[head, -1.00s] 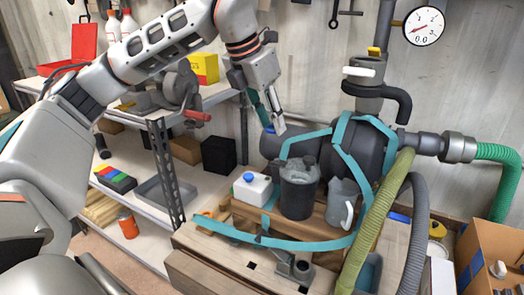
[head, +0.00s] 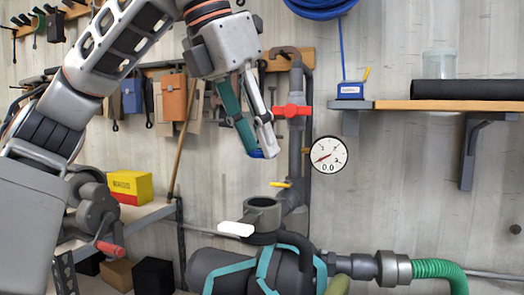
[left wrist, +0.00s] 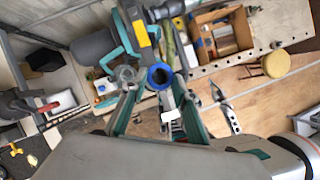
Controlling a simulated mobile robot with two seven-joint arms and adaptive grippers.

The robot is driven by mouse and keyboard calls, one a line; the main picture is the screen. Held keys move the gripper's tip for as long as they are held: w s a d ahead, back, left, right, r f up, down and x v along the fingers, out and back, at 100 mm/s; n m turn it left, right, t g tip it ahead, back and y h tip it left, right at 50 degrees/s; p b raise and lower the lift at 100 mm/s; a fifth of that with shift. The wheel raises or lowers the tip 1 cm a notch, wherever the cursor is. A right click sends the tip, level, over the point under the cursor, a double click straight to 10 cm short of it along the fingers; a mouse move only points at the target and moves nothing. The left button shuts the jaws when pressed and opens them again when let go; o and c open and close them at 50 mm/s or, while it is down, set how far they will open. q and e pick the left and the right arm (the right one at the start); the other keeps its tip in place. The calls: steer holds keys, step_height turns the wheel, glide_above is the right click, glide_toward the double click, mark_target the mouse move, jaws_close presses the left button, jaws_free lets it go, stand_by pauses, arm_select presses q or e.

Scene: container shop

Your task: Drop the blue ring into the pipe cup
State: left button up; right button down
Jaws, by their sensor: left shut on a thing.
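My left gripper (head: 262,152) is shut on the blue ring (head: 257,154), which shows only as a small blue piece at the fingertips in the head view. In the left wrist view the blue ring (left wrist: 160,76) shows as a full circle just beyond my left fingertips. The pipe cup (head: 264,204) is a dark grey open cup on the pump, with a white lever at its left. In the head view, my gripper and the ring appear above the cup, with a gap between. I cannot tell their exact alignment in depth. My right gripper is not in view.
A grey pipe with a red valve (head: 291,111) and a gauge (head: 328,153) stand behind and right of the cup. A shelf (head: 440,105) is on the right wall. A yellow box (head: 130,187) sits at left. Space between ring and cup looks clear.

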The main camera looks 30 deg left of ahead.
arm_select(q)
steer(key=shift+d+f, duration=0.1)
steer(key=shift+f, duration=0.2)
steer(key=shift+s+f, duration=0.15)
steer(key=shift+f, duration=2.45)
steer(key=shift+f+b, duration=0.4)
steer(key=shift+b, duration=0.05)
steer(key=shift+f, duration=0.15)
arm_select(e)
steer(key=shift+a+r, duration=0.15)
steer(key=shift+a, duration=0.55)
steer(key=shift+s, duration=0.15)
arm_select(q)
steer(key=shift+p, duration=0.5)
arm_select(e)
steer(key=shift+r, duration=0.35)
